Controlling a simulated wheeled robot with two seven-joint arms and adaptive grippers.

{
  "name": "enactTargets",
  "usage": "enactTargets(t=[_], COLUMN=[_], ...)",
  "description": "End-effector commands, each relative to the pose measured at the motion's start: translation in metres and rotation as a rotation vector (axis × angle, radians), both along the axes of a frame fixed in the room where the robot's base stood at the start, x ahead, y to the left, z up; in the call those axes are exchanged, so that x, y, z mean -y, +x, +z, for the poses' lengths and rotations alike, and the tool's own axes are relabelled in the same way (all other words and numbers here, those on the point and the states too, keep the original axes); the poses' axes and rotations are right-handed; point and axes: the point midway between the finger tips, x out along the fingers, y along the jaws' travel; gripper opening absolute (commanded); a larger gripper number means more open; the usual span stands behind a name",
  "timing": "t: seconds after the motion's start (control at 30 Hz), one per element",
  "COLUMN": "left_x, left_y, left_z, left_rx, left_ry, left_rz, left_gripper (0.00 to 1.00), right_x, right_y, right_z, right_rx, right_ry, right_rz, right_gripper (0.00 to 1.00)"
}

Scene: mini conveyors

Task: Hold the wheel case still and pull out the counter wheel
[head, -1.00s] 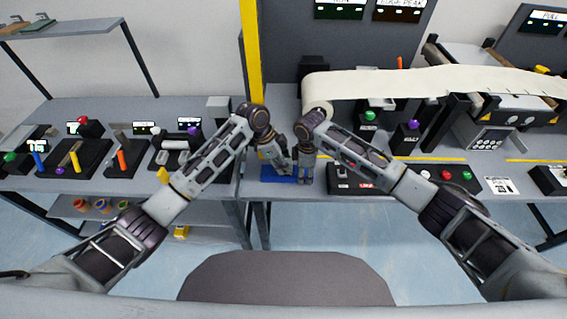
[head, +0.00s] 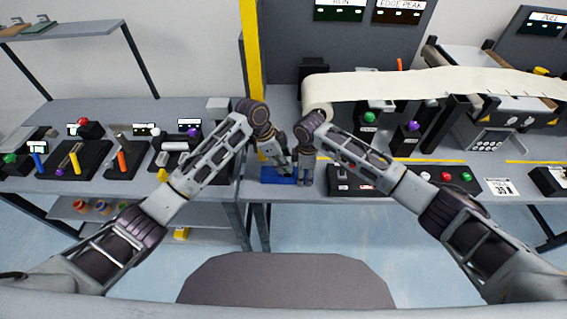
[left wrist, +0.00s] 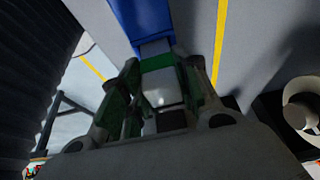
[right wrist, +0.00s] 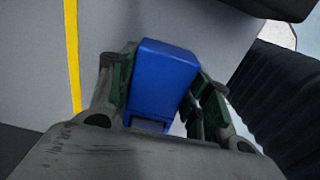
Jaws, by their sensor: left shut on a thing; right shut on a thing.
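The blue wheel case (head: 272,179) sits at the front edge of the bench in the head view, partly hidden by my grippers. My right gripper (right wrist: 163,95) is shut on the case (right wrist: 160,75), with one finger on each side of it. My left gripper (left wrist: 160,85) is shut on a pale grey piece (left wrist: 157,52) at the near end of the case (left wrist: 140,18); this appears to be the counter wheel. The piece is mostly hidden between the fingers. I cannot tell how far it is out of the case.
A black box with buttons (head: 345,187) stands just right of my right gripper. A white conveyor belt (head: 400,84) runs behind. Several black fixtures with coloured handles (head: 90,160) stand on the bench at left. A yellow post (head: 252,50) rises behind my left arm.

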Motion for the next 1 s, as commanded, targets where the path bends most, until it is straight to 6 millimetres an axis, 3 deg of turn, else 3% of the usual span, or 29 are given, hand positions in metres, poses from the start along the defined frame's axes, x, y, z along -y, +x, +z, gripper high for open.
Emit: enactTargets(t=[0.57, 0.7, 1.0], left_x=[0.001, 0.002, 0.003], left_y=[0.001, 0.001, 0.002], left_z=[0.021, 0.027, 0.039], left_rx=[0.005, 0.007, 0.01], left_ry=[-0.004, -0.007, -0.012], left_rz=[-0.001, -0.002, -0.005], left_gripper=[0.06, 0.0, 0.0], right_x=[0.002, 0.003, 0.005], right_y=[-0.002, -0.002, -0.003], right_z=[-0.005, -0.005, -0.007], right_rx=[-0.007, -0.007, -0.008], right_ry=[-0.006, -0.008, -0.013], right_rz=[-0.002, -0.003, -0.005], right_gripper=[0.17, 0.17, 0.17])
